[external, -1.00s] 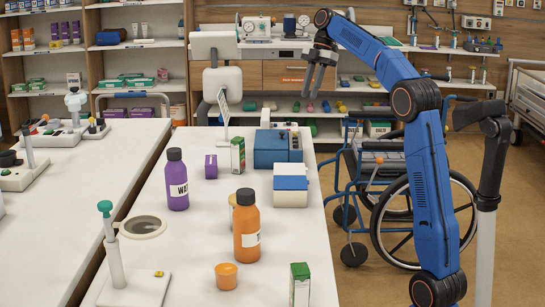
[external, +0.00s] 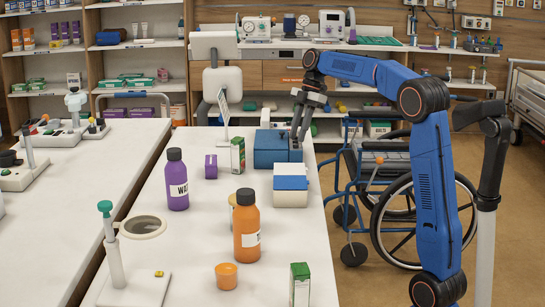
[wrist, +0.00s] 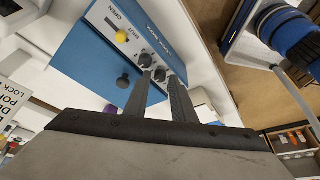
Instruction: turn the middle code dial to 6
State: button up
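The blue code box (external: 270,155) stands at the far right part of the white table. In the wrist view its blue body (wrist: 90,62) has a pale panel with a small row of dark dials. One dial (wrist: 145,60) shows by the left fingertip, and the middle dial (wrist: 158,74) shows between the fingertips. Another is partly hidden by the right finger. Dial numbers are too small to read. My gripper (external: 297,137) points down over the box's right part. In the wrist view its fingers (wrist: 160,84) are apart; whether they touch a dial is unclear.
A yellow button (wrist: 122,37) and a dark knob (wrist: 123,80) are on the box. A white-and-blue box (external: 290,192) stands in front of it, a green-and-white carton (external: 238,155) to its left. A wheelchair (external: 400,200) stands right of the table.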

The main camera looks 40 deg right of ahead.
jog(key=shift+a+f, duration=0.1)
jog(key=shift+f, duration=0.15)
grip_shut()
